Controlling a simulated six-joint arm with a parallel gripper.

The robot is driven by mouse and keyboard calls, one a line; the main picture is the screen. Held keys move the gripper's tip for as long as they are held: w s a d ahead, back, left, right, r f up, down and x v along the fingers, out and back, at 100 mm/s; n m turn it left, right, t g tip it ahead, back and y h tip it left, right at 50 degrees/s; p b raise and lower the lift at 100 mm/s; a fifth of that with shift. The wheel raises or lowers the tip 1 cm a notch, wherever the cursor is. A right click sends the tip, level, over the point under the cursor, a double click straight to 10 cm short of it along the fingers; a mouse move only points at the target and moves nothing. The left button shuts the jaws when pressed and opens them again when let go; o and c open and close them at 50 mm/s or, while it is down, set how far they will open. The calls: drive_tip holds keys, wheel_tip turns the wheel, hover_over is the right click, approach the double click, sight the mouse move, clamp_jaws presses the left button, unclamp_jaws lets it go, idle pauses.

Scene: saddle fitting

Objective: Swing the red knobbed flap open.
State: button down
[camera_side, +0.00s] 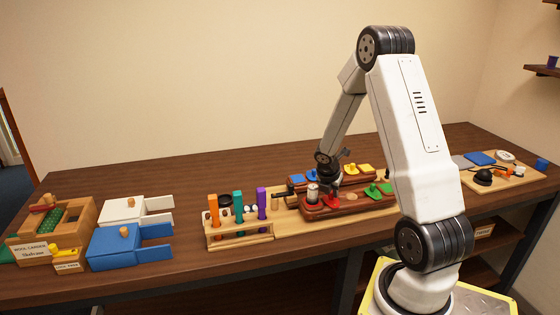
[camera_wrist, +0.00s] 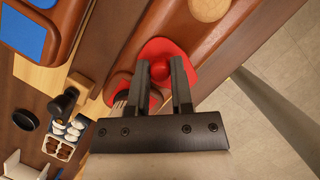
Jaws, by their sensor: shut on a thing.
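The red flap (camera_wrist: 185,52) lies on a dark brown wooden block, and its round red knob (camera_wrist: 160,69) stands between the fingertips of my gripper (camera_wrist: 160,74). My gripper is shut on this knob. More red (camera_wrist: 140,98) shows below and to the left of the fingers, partly hidden by them. In the side view the red flap (camera_side: 332,201) is small, at the front left of the block, with my gripper (camera_side: 328,182) close above it. How far the flap is turned I cannot tell.
The block (camera_side: 352,206) also carries a green knobbed piece (camera_side: 373,190). A silver cylinder (camera_side: 313,193) stands close to the red flap. To the left is a wooden rack (camera_side: 240,235) with upright coloured handles. Blue (camera_side: 128,247) and white boxes stand further left.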

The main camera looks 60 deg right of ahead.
sight(326, 203)
drive_tip(key=shift+s+d+m+g, duration=0.15)
drive_tip(key=shift+m+g, duration=0.1)
drive_tip(key=shift+m, duration=0.4)
drive_tip(key=shift+s+d+m+g, duration=0.1)
drive_tip(key=shift+m+g, duration=0.15)
drive_tip(key=shift+m, duration=0.4)
drive_tip(key=c, duration=0.5)
unclamp_jaws()
drive_tip(key=shift+r, duration=0.1)
drive_tip(key=shift+v, duration=3.8)
